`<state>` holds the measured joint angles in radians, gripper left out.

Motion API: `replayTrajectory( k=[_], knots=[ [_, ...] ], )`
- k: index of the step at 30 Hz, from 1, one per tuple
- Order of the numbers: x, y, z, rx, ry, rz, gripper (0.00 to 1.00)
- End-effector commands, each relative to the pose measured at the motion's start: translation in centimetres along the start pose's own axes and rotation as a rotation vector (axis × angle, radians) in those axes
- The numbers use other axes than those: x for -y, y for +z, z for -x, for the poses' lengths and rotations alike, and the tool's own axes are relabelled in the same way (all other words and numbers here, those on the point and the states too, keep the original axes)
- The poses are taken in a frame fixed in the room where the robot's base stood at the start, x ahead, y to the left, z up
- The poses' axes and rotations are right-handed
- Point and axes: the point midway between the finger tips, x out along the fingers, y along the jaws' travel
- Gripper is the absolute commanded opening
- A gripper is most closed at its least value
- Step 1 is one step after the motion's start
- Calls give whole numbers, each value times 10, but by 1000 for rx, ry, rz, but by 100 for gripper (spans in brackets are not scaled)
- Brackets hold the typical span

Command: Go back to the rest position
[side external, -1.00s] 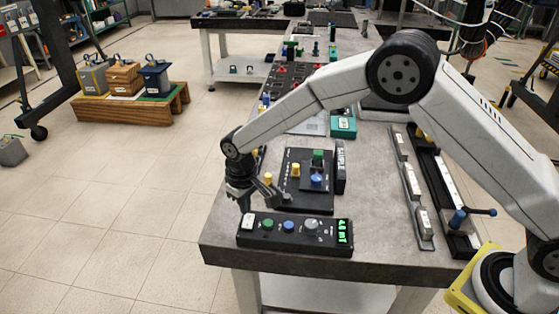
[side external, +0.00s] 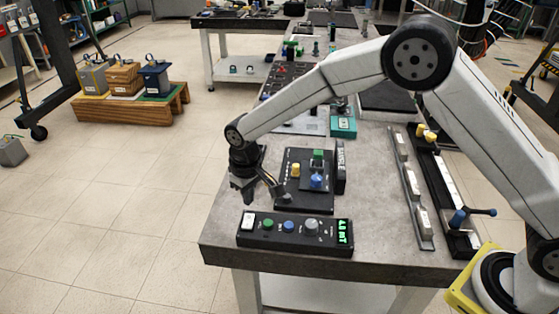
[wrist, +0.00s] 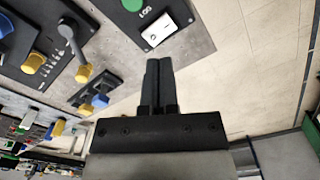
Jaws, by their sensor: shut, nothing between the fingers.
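My gripper (side external: 244,196) is in the side external view, pointing down above the near left part of the bench, a little above and behind the black control box. In the wrist view my gripper (wrist: 159,64) shows its two fingers together with nothing between them. The control box (side external: 268,240) has a white rocker switch (side external: 248,221), green and blue buttons, a grey knob and a green lit display. The white switch also shows in the wrist view (wrist: 158,30), just beyond the fingertips and apart from them.
A black panel (side external: 296,201) with yellow, green and blue knobs stands behind the control box. A rail (side external: 446,190) with a blue-handled clamp lies along the right of the bench (side external: 378,256). Open floor (side external: 120,220) lies to the left.

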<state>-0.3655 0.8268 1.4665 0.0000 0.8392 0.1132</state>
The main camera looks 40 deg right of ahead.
Motion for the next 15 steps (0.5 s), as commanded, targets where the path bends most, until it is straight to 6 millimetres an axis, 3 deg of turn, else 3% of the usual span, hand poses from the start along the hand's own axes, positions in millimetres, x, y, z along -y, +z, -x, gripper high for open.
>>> replayTrajectory(
  k=[8,15],
  knots=[
    [-38,32,25,-40,-2,-49,0],
    [-75,80,46,-89,0,-103,0]
  ],
)
